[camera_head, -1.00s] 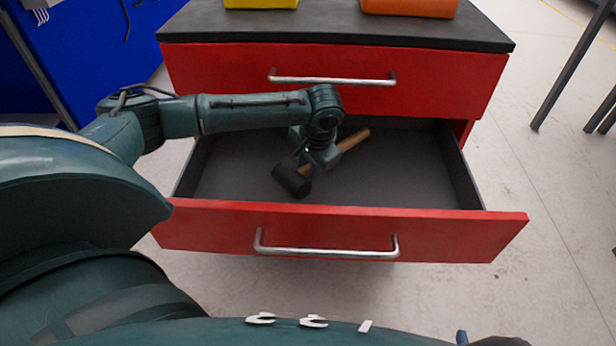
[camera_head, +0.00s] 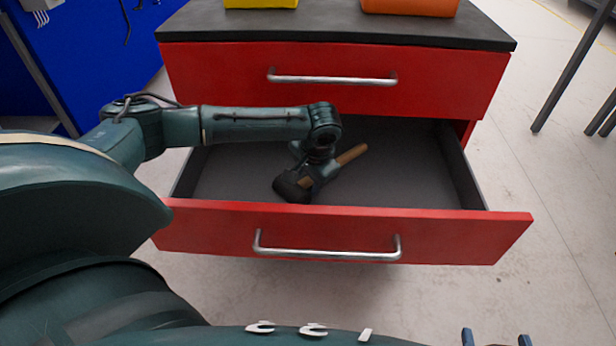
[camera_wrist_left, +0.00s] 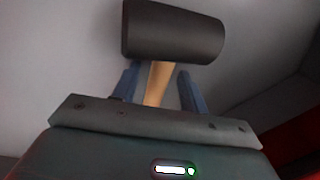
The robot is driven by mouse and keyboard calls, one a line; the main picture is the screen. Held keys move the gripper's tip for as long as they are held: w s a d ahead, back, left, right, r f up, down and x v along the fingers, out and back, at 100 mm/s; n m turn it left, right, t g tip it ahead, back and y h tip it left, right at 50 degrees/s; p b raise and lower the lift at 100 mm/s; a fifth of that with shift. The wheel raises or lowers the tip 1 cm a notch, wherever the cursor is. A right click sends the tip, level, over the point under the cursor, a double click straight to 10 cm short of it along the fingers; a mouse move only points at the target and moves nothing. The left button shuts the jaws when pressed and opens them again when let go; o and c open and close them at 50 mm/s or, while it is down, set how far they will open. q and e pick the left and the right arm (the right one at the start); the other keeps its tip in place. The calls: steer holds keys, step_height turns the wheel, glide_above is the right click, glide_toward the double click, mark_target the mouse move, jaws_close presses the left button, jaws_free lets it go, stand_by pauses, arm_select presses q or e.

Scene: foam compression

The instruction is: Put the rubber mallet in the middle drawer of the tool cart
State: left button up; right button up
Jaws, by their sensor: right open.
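The rubber mallet has a black head (camera_head: 291,188) and a wooden handle (camera_head: 350,155). It is inside the open middle drawer (camera_head: 420,180) of the red tool cart, low by the drawer floor. In the left wrist view the mallet head (camera_wrist_left: 174,32) lies just beyond my left fingertips. My left gripper (camera_wrist_left: 158,80) has its blue fingers on either side of the handle, with gaps showing; it looks open. In the head view my left gripper (camera_head: 314,180) is down in the drawer over the mallet. My right gripper (camera_head: 496,339) shows only its open fingertips at the bottom edge.
The closed top drawer (camera_head: 430,82) is above, with a dark cart top (camera_head: 330,28) carrying a yellow bin (camera_head: 260,3) and an orange bin (camera_head: 410,6). The open drawer's front panel (camera_head: 460,235) stands between my body and the mallet. The drawer's right side is empty.

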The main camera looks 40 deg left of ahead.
arm_select(q)
steer(key=shift+r, duration=0.1)
steer(key=p+v, duration=0.4)
steer(key=v, duration=0.8)
arm_select(e)
steer(key=r, duration=0.1)
steer(key=s+d+r+m, duration=0.1)
steer(key=r, duration=0.1)
steer(key=shift+s+d+g, duration=0.1)
steer(key=shift+s+g, duration=0.05)
steer(key=shift+g, duration=0.15)
